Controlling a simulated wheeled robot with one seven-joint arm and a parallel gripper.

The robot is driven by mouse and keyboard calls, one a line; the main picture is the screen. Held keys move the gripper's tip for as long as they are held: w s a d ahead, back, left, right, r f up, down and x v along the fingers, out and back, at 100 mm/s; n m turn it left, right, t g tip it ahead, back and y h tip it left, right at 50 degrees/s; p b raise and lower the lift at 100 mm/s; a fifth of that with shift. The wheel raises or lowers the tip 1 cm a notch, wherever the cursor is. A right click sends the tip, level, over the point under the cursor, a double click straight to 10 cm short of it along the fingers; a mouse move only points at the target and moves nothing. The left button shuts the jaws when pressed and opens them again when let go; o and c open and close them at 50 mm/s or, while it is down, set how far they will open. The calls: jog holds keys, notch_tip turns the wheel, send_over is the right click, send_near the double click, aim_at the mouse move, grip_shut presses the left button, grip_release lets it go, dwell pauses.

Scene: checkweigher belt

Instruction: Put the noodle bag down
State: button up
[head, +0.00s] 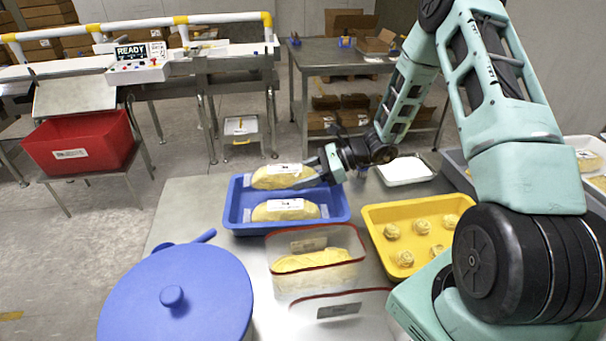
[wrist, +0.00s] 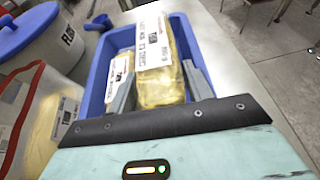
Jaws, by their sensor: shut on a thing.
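My gripper (head: 322,167) reaches in from the right and is shut on a yellow noodle bag (head: 268,178) with a white label. The held bag is over the back half of the blue tray (head: 233,211). In the wrist view the bag (wrist: 163,88) stands between the two fingers and looks higher than its neighbour. I cannot tell whether its underside touches the tray floor. A second noodle bag (head: 285,211) lies in the front half of the tray, beside the held one, and it also shows in the wrist view (wrist: 120,68).
A yellow tray (head: 378,259) with several noodle nests stands right of the blue tray. A clear red-rimmed container (head: 315,262) is in front, and a blue-lidded tub (head: 190,300) front left. A red bin (head: 80,142) and the READY panel (head: 138,63) are farther back.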

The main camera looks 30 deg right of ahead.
jog(key=shift+f, duration=0.3)
jog(key=o, duration=1.1)
jog(key=shift+o, duration=0.2)
